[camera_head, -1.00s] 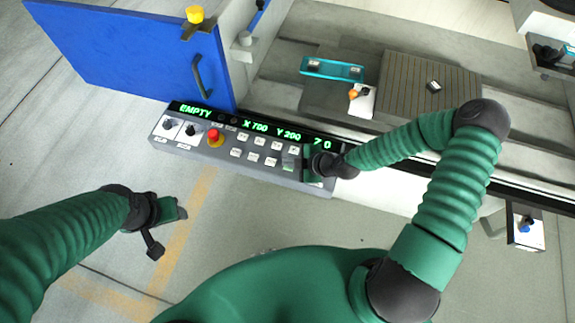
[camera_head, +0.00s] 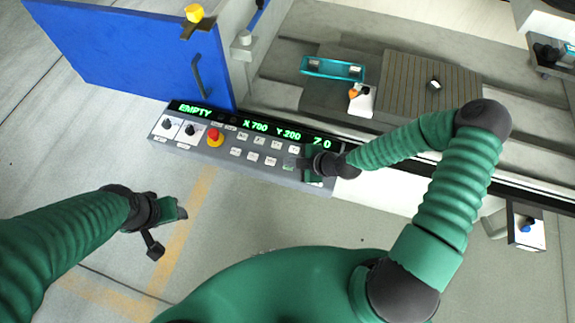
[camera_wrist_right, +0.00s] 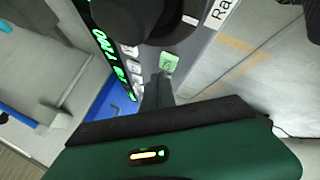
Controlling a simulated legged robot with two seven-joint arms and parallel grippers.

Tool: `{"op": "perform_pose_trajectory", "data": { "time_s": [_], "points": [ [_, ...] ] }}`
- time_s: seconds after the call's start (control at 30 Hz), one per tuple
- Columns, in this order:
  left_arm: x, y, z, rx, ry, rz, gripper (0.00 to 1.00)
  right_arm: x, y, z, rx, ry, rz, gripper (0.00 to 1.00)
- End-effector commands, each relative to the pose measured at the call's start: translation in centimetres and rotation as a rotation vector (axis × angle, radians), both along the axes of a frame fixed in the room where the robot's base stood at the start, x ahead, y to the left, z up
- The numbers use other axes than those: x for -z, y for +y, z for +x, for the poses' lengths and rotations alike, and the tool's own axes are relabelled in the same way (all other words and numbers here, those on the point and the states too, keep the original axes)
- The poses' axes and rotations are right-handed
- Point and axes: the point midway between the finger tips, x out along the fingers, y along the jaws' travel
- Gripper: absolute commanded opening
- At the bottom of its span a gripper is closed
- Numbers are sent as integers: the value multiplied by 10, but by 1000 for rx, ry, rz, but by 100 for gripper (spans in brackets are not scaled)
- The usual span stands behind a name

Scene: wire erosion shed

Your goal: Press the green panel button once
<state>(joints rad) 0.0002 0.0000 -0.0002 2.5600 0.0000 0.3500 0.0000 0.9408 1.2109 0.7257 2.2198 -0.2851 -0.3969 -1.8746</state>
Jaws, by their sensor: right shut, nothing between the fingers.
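The green panel button (camera_head: 288,168) is on the lower right part of the grey control panel (camera_head: 222,153). In the right wrist view the green button (camera_wrist_right: 169,62) lies just beyond my fingertips and shows clearly. My right gripper (camera_head: 298,164) is over the panel's right end, shut and empty, and partly covers the keys there. Its dark fingers (camera_wrist_right: 160,80) point at the green button in the wrist view. I cannot tell whether they touch it. My left gripper (camera_head: 170,226) hangs over the floor at the left, away from the panel; its jaws are unclear.
A red mushroom button (camera_head: 213,137), two black knobs and several white keys share the panel. The display (camera_head: 250,125) glows green, reading EMPTY. A blue door (camera_head: 135,55) stands behind at left. The machine bed with a teal bar (camera_head: 332,68) lies behind.

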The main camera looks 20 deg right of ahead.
Motion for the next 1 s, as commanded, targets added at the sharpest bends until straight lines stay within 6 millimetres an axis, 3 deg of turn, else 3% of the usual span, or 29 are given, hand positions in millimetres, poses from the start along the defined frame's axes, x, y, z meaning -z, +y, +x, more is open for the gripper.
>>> {"op": "perform_pose_trajectory", "data": {
  "time_s": [1.0],
  "points": [
    [10,0,0,0,0,0,56,11,-1,0,0,0,-1,0]
  ]
}}
